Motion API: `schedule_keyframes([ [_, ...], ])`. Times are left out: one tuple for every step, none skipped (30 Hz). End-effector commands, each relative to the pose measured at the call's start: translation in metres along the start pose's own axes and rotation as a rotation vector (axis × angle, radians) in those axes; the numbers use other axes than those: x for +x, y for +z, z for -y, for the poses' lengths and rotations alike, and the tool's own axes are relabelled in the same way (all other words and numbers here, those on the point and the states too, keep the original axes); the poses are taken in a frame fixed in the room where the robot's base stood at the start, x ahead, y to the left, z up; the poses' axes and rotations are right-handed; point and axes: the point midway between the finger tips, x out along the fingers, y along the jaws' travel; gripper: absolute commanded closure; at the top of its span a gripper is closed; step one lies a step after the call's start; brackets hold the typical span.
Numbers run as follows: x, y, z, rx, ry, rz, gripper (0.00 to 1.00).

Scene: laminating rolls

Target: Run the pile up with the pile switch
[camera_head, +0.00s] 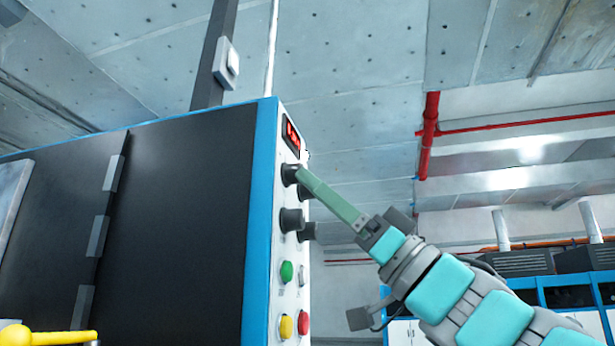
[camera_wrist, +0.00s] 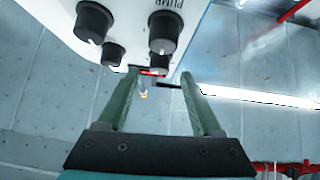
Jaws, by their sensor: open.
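The white control panel (camera_head: 291,248) is on the end of a blue-edged dark machine. It carries a red-lit display (camera_head: 291,134), several black knobs (camera_head: 290,220), and a small grey control (camera_head: 302,273) beside the green button. No readable label here marks which control is the pile switch. My gripper (camera_head: 302,177) is open, its green fingers reaching up to the upper knobs; I cannot tell whether they touch. In the wrist view the fingers (camera_wrist: 158,76) are apart with no control clearly between them, the display near their tips. A knob (camera_wrist: 165,31) there sits beside the word PUMP.
Lower on the panel are a green button (camera_head: 287,272), a yellow button (camera_head: 286,326) and a red button (camera_head: 303,322). A yellow rail (camera_head: 45,336) shows at the lower left. A red pipe (camera_head: 429,135) runs behind; the space right of the panel looks open.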

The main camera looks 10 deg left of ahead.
Motion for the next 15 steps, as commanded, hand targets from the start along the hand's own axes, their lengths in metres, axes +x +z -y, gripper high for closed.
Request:
schedule_keyframes([
  [0.009,0.001,0.000,0.001,-0.002,0.001,0.34],
  [0.012,0.001,-0.001,0.002,0.000,0.001,0.34],
  [0.017,0.002,-0.002,0.002,0.002,0.002,0.34],
  [0.020,0.002,-0.002,0.002,0.003,0.002,0.34],
  [0.023,0.001,-0.002,0.001,0.004,0.002,0.34],
  [0.026,0.001,-0.001,0.000,0.003,0.001,0.34],
  [0.028,0.001,-0.001,-0.001,0.002,0.001,0.34],
  [0.029,0.000,-0.001,-0.001,0.002,0.000,0.34],
  [0.031,0.000,0.000,-0.001,0.001,0.000,0.34],
  [0.032,0.000,0.000,-0.001,0.001,0.000,0.34],
  [0.032,0.000,0.000,-0.001,0.001,0.000,0.34],
  [0.033,0.000,0.000,0.000,0.002,0.000,0.34],
  [0.033,0.000,0.000,0.000,0.002,0.000,0.34],
  [0.033,0.000,0.000,0.000,0.002,0.000,0.34],
  [0.033,0.000,0.000,0.000,0.002,0.000,0.34],
])
